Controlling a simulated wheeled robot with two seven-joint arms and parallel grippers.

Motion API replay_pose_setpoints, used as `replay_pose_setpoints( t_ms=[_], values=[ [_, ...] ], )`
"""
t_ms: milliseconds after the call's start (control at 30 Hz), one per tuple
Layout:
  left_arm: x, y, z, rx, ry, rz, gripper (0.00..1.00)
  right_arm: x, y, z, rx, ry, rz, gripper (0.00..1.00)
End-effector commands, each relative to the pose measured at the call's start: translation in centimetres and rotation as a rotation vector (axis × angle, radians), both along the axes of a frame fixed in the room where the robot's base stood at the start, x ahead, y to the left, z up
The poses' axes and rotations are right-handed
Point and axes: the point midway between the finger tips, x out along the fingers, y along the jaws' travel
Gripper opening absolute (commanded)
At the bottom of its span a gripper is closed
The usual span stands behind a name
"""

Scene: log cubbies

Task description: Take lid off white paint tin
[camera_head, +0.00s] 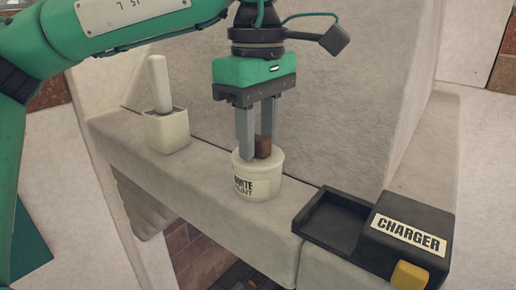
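The white paint tin (257,186) stands upright on the pale stone ledge, with a black-lettered label on its front. A pale lid covers its top, and a brown knob (263,147) stands up from the lid. My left gripper (257,153) points straight down over the tin. Its two grey fingers are apart and reach down to the lid, with the knob between them. I cannot tell whether they press on the knob. My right gripper is not in view.
A black charger (408,237) with a yellow button (410,275) and an empty tray sits right of the tin. A pale square holder (167,131) with an upright white rod stands to the left. A pale wall (330,100) rises behind; the ledge (215,198) drops off in front.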

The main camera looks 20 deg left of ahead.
Motion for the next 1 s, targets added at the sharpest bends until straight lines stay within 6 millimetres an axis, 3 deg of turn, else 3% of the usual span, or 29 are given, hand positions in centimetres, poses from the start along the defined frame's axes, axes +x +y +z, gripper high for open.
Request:
replay_pose_setpoints(
  t_ms=[33, 167, 633, 867, 1000],
  values=[
    [0.0, 0.0, 0.0, 0.0, 0.0, 0.0, 0.24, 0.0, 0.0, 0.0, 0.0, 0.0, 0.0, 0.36],
    [0.0, 0.0, 0.0, 0.0, 0.0, 0.0, 0.0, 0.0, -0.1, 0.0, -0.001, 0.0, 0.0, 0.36],
    [0.0, -0.1, 0.8, 0.001, -0.001, -0.001, 0.0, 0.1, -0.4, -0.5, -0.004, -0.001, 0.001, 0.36],
    [0.0, -0.1, 4.1, -0.002, -0.002, 0.0, 0.0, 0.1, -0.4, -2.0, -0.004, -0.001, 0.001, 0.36],
    [0.0, -0.1, 7.6, -0.003, -0.004, 0.001, 0.0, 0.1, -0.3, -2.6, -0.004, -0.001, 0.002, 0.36]
  ],
)
